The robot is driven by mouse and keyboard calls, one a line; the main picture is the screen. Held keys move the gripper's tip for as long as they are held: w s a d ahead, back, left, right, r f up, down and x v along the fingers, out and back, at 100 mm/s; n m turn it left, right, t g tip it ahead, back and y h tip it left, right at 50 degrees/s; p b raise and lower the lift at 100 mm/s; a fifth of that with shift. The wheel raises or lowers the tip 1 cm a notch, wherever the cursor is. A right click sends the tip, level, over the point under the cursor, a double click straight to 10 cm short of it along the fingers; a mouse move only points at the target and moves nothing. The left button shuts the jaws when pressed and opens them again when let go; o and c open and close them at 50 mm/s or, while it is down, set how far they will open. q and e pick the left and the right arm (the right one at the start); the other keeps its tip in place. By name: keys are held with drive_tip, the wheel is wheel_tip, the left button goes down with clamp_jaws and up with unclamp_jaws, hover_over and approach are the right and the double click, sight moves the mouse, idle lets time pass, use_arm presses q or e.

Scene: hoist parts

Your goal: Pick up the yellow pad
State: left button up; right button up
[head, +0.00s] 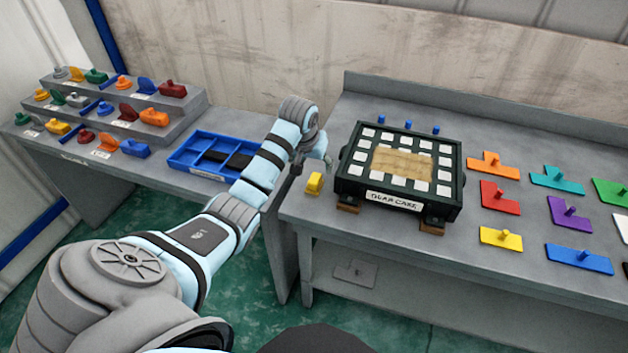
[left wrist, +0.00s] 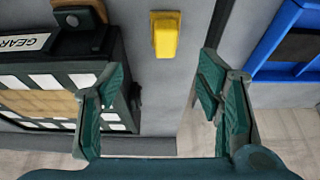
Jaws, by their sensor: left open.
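The yellow pad (head: 314,184) is a small yellow block on the grey bench, just left of the gear case. It also shows in the left wrist view (left wrist: 165,38), at the top middle, beyond the fingertips. My left gripper (head: 313,166) is above and just behind the pad in the head view, partly hidden by its own wrist. In the left wrist view its green fingers (left wrist: 156,85) are wide apart with nothing between them. The pad lies roughly in line with the gap, not touched. My right gripper is not in view.
The dark gear case (head: 451,187) stands close right of the pad, beside one finger in the wrist view. A blue divided tray (head: 182,163) lies left on another table. Coloured plates, including a yellow one (head: 497,238), lie right. A stepped rack (head: 190,113) holds several parts.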

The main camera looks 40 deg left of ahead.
sight(314, 178)
use_arm(q)
drive_tip(key=b+x, duration=0.1)
drive_tip(key=x, duration=0.2)
drive_tip(key=b+x, duration=0.1)
drive_tip(key=x, duration=0.3)
drive_tip(key=b+x, duration=0.1)
drive_tip(key=x, duration=0.2)
drive_tip(key=shift+s+a+f, duration=0.25)
drive_tip(key=shift+s+a, duration=0.05)
drive_tip(key=shift+a, duration=0.05)
drive_tip(key=shift+r, duration=0.1)
drive_tip(key=c, duration=1.2)
